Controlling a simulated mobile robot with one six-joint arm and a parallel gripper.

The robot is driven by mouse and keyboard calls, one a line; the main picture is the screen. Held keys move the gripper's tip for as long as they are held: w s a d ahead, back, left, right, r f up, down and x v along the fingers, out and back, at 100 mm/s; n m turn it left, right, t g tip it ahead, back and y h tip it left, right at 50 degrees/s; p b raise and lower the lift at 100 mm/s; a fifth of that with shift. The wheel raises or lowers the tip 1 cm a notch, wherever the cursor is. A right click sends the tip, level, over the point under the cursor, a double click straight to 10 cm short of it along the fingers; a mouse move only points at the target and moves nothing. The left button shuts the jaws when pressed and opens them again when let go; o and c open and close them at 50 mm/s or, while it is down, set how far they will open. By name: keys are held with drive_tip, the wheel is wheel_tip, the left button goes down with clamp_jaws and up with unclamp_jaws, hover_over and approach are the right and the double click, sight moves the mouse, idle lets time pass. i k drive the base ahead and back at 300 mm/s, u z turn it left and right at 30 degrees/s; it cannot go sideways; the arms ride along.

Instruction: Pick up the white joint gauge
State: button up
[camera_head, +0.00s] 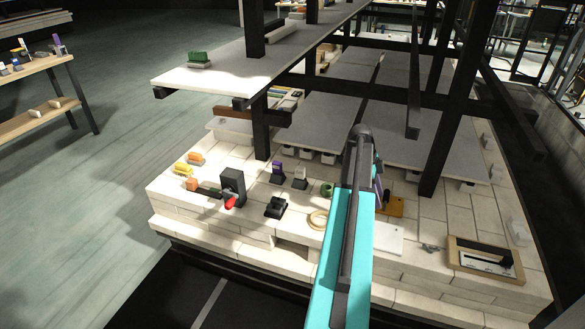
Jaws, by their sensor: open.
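A small white piece (300,172) stands upright in a dark base on the pale brick deck in the head view, left of my arm. It may be the white joint gauge, but it is too small to be sure. A purple piece (277,167) in a similar dark base stands just left of it. A flat white plate (388,238) lies on the deck right of my arm. My teal arm rises through the middle of the view. My gripper does not show; the arm hides part of the deck behind it.
Black posts (442,120) and a grey upper shelf (225,78) frame the deck. A black block (232,184) with a red part, a black holder (275,207), a tan ring (318,220) and a wood-framed box (484,258) stand around. Bare brick lies between them.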

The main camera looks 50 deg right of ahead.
sight(300, 171)
drive_tip(key=u, duration=0.05)
drive_tip(key=i, duration=1.3)
